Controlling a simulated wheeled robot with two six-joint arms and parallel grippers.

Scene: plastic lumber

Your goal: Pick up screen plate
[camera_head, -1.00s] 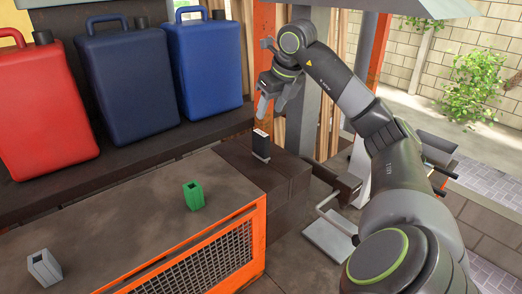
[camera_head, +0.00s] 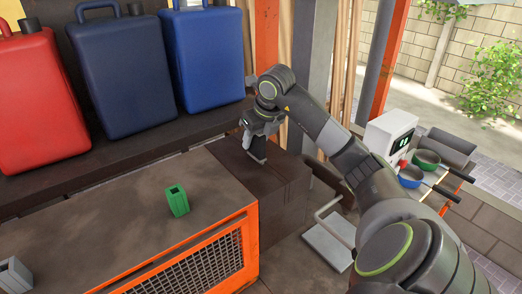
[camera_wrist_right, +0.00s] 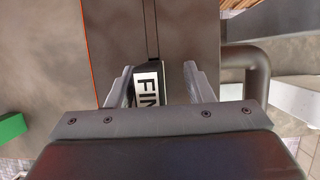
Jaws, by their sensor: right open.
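A small dark upright piece with a white label, which looks like the screen plate (camera_head: 259,152), stands on the dark brown block at the end of the bench. In the right wrist view, its label (camera_wrist_right: 147,88) shows the letters "FIN". My right gripper (camera_head: 249,140) is down at the piece and partly hides it in the head view. In the right wrist view, the two fingers of this gripper (camera_wrist_right: 160,82) are apart, one on each side of the piece. The left finger is close to it, and a gap shows on the right. My left gripper is not in view.
A green holder (camera_head: 177,200) and a grey holder (camera_head: 14,275) stand on the bench with the orange mesh front. Red and blue canisters (camera_head: 203,58) line the shelf behind. A grey post rises close behind the right arm. A white device (camera_head: 388,135) and pans stand at right.

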